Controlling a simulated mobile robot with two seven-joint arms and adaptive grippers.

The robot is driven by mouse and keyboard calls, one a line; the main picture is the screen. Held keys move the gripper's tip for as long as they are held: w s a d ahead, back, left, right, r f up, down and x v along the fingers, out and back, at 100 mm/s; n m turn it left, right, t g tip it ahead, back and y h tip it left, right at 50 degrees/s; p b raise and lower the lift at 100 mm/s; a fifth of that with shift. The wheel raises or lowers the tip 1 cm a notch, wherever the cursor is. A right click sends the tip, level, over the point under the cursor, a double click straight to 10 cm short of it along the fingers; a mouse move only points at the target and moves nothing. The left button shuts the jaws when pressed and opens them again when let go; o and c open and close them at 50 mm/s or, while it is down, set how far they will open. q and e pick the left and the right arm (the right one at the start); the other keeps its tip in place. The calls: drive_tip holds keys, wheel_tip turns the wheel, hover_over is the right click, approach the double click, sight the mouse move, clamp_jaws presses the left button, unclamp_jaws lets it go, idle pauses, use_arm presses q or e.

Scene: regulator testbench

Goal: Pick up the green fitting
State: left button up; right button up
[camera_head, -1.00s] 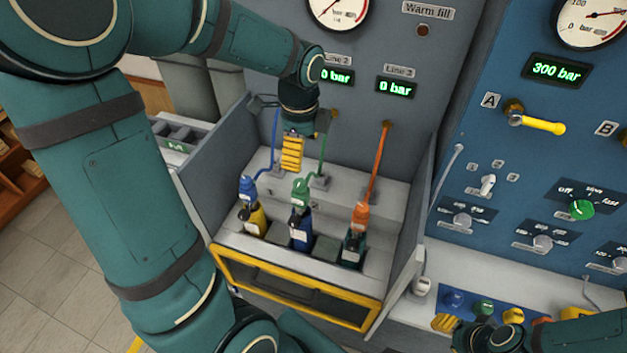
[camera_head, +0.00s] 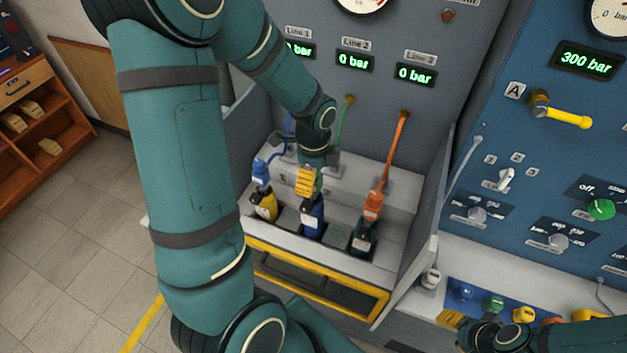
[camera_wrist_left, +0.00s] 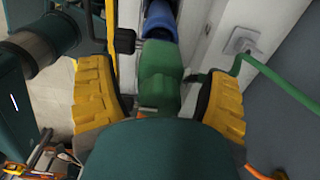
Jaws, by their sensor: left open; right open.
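The green fitting (camera_wrist_left: 162,75) sits on top of the blue cylinder (camera_head: 312,220) in the middle of the bench. In the head view it is mostly hidden behind my left gripper (camera_head: 306,181). In the left wrist view my left gripper's yellow fingers (camera_wrist_left: 160,82) are open on either side of the fitting, with gaps showing beside it. A green hose (camera_head: 345,122) runs along the back wall. My right gripper (camera_head: 452,318) is open at the lower right, partly cut off by the frame edge.
A blue fitting (camera_head: 261,172) on a yellow cylinder stands to the left, and an orange fitting (camera_head: 373,206) on a dark cylinder to the right. Grey side panels (camera_head: 418,215) flank the bay. A strip of coloured caps (camera_head: 493,303) lies near my right gripper.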

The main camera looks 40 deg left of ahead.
use_arm(q)
drive_tip(key=shift+f, duration=0.6)
clamp_jaws()
drive_tip(key=shift+r, duration=0.15)
wheel_tip(320, 180, up, 10)
drive_tip(key=shift+f+p, duration=0.1)
drive_tip(key=shift+p, duration=0.45)
drive_tip(key=shift+w, duration=0.1)
